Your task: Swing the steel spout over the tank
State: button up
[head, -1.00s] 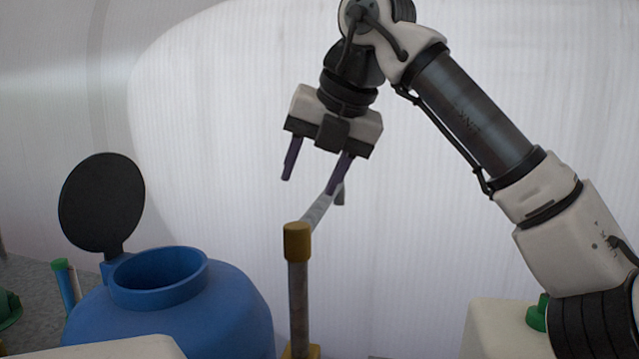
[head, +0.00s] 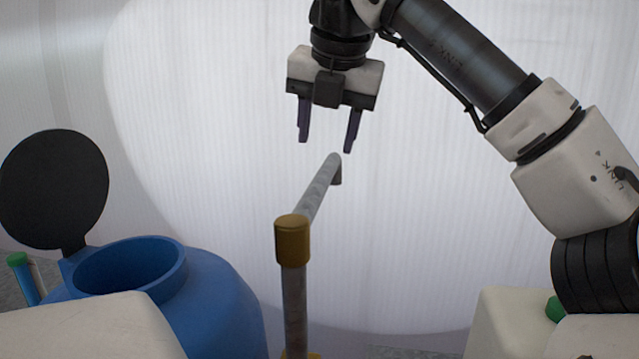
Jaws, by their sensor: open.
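The steel spout (head: 318,192) is a grey pipe. It runs from a brass-coloured collar (head: 292,240) on top of an upright post (head: 294,310) back and slightly right, and its far tip bends down. The blue tank (head: 215,300) stands left of the post. Its round mouth is open, with a black lid (head: 55,190) tipped up behind it. The spout's tip is not over the tank's mouth. My gripper (head: 326,146) points down with its two purple fingers apart and empty. In the picture it is just above the spout's tip, with no visible contact.
A cream-coloured block (head: 90,330) covers the lower left corner in front of the tank. Another pale container with a green cap (head: 556,309) stands at the lower right. A blue tube with a green top (head: 22,275) is at the far left. A pale ribbed wall fills the back.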

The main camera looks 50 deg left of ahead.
aim_at(320, 181)
jog(key=x, duration=0.9)
jog(key=shift+f, duration=0.2)
jog(key=shift+c, duration=0.4)
grip_shut()
